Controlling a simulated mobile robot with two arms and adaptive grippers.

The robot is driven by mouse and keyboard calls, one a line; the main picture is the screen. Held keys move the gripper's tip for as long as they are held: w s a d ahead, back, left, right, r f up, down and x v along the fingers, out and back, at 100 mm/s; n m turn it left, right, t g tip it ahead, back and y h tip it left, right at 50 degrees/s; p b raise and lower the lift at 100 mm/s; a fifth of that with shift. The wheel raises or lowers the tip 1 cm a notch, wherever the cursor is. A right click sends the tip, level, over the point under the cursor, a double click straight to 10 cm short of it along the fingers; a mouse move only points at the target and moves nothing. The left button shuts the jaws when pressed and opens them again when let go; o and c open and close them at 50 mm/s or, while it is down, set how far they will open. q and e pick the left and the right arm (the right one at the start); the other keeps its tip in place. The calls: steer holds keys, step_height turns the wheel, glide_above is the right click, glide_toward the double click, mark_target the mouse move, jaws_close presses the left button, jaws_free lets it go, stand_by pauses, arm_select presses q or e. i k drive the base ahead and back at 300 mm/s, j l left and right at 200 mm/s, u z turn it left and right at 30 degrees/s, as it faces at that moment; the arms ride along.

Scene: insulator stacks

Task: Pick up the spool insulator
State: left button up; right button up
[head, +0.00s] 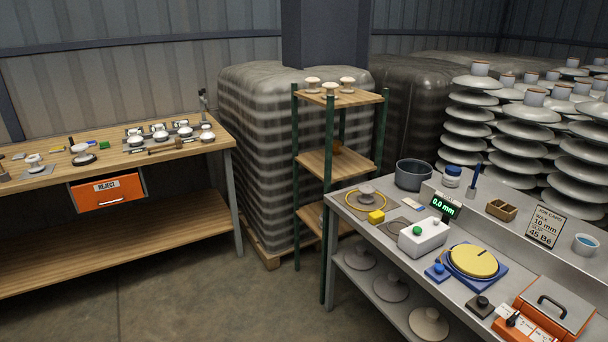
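Several pieces could be the spool insulator, and I cannot tell which one is meant. Small cream spool-shaped pieces, a left one (312,83), a middle one (329,88) and a right one (347,83), stand on the top board of the green-post shelf (362,97). A grey insulator (366,193) sits inside a yellow ring on the grey bench at the right. White insulators, such as one at the left (33,162) and one at the right end (207,133), stand on the wooden bench. Neither of my grippers is in view.
The wooden bench (120,149) carries an orange reject bin (107,191). The grey bench (385,236) holds a dark pot (413,175), a white button box (423,236), a yellow turntable (473,260) and an orange case (545,318). Floor (205,292) between the benches is clear.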

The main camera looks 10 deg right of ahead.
mark_target(366, 189)
steer(key=i+j, duration=0.15)
steer(key=i, duration=0.45)
steer(key=i+j, duration=0.1)
steer(key=i, duration=0.5)
steer(key=i+j+u, duration=0.1)
steer(key=i, duration=0.55)
